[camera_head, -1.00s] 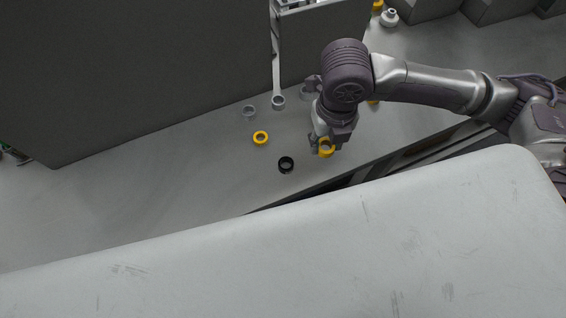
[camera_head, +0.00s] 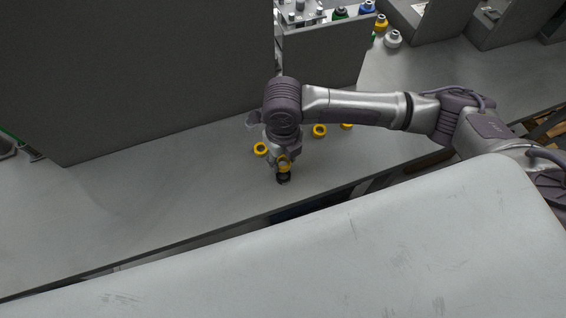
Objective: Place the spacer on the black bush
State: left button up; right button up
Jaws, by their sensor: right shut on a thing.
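My right gripper (camera_head: 283,160) points down over the table and is shut on a yellow ring, the spacer (camera_head: 285,167). The black bush (camera_head: 283,179) stands on the table directly below the spacer in the picture. The spacer overlaps its upper part in this view, so I cannot tell whether they touch or a gap remains. My left gripper is not in view.
Other yellow rings lie on the table, one (camera_head: 260,149) left of the gripper and two (camera_head: 319,131) to its right. A tall dark grey panel (camera_head: 140,75) stands behind on the left. The table's front edge is close to the bush.

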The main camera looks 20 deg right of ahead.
aim_at(283, 161)
notch_tip(283, 161, down, 4)
jog(key=shift+r+p, duration=0.25)
jog(key=shift+p, duration=0.15)
jog(key=shift+f, duration=0.7)
jog(key=o, duration=1.1)
jog(key=shift+r, duration=0.35)
notch_tip(283, 161, up, 12)
jog(key=shift+r+b, duration=0.25)
jog(key=shift+b, duration=0.7)
